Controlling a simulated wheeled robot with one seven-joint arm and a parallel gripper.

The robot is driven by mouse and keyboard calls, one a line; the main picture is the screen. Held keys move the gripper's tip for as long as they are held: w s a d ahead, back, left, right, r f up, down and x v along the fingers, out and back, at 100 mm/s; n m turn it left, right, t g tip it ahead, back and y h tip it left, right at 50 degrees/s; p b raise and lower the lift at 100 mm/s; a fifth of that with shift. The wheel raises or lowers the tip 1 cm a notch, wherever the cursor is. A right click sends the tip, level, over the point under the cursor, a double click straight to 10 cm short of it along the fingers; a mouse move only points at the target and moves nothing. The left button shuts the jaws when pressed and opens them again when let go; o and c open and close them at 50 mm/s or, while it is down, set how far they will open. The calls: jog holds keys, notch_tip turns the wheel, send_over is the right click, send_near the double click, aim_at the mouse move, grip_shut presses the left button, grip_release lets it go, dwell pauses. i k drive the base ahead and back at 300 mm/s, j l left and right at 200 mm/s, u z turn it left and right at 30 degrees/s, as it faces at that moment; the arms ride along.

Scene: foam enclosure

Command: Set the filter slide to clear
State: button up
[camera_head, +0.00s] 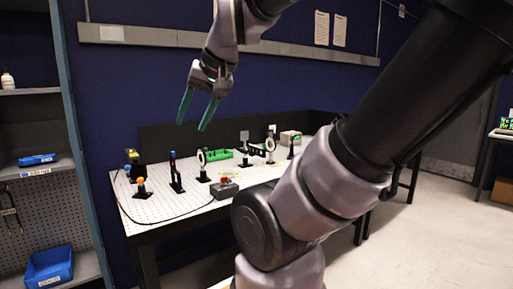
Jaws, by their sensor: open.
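My gripper (191,125) is open and empty. It hangs in the air above the left part of the perforated white optical bench (160,207), with its two teal fingers pointing down. Several small black-mounted optical parts stand in a row on the bench. A dark horizontal plate with round openings (257,151) stands toward the back right and may be the filter slide. It is too small to tell its setting. My gripper is up and to the left of it, well apart.
An orange-topped post (140,188), an upright dark mount (176,175) and a round white-ringed mount (202,163) stand on the bench. A grey box with a red button (224,188) trails a black cable. A green tray (218,155) lies behind. Shelves stand left.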

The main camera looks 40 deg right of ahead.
aim_at(254, 150)
jog(key=i+l+z, duration=0.1)
jog(key=i+l, duration=0.15)
jog(key=i, duration=0.15)
jog(key=i+l, duration=0.25)
jog(key=i, duration=0.15)
jog(key=z, duration=0.05)
